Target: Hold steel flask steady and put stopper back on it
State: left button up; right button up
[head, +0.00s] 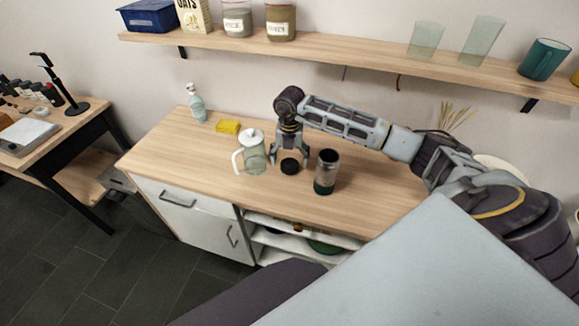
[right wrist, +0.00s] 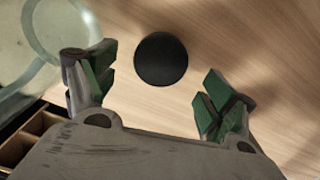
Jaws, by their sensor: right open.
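The steel flask (head: 326,172) stands upright on the wooden counter, dark with a green lower part and an open top. The stopper (head: 290,166), a small black disc, lies on the counter left of the flask. My right gripper (head: 290,160) is open and empty, pointing down above the stopper. In the right wrist view the stopper (right wrist: 161,60) lies beyond and between the spread green-padded fingertips (right wrist: 153,88). The fingers do not touch it. The flask is outside the right wrist view. My left gripper is not in view.
A glass pitcher (head: 252,158) with a white lid and handle stands close left of my right gripper. A yellow sponge (head: 228,127) and a clear bottle (head: 196,103) are farther left. A shelf (head: 340,55) runs above. The counter (head: 385,195) right of the flask is clear.

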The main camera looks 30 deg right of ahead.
aim_at(289, 165)
notch_tip(289, 165, down, 4)
jog(key=shift+r+p, duration=0.2)
jog(key=shift+p, duration=0.1)
jog(key=shift+f, duration=0.2)
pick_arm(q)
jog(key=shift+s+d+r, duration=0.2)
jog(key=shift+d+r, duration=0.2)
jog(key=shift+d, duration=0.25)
pick_arm(e)
jog(key=c, duration=1.1)
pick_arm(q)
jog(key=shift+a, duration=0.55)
